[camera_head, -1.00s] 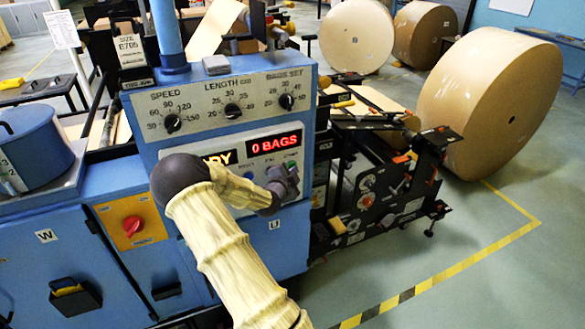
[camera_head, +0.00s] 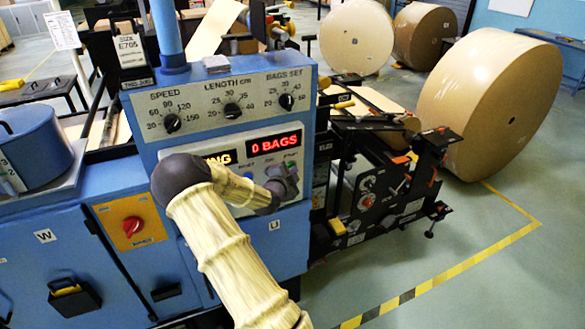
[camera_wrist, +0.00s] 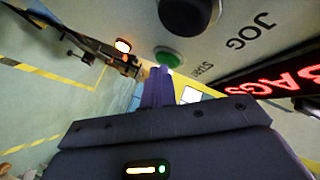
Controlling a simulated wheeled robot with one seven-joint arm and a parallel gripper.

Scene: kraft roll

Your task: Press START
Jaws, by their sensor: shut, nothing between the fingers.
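The green START button (camera_wrist: 168,57) is at the upper middle of the wrist view, with its START label beside it. In the head view it shows as a small green spot (camera_head: 292,166) at the panel's right. My gripper (camera_wrist: 158,72) is shut and empty. Its fingertips are right at the button's edge in the wrist view; I cannot tell whether they touch it. In the head view my gripper (camera_head: 289,180) is in front of the panel, and my arm hides part of it. The red display (camera_head: 275,142) reads 0 BAGS; the other display (camera_head: 221,158) shows letters ending in NG.
A black round button (camera_wrist: 188,12) and the word JOG are near START. Above the displays are dials for speed (camera_head: 172,123), length and bags set. A red rotary switch (camera_head: 132,226) is lower left. Black roll-stand machinery (camera_head: 375,190) stands right of the panel, with large paper rolls behind.

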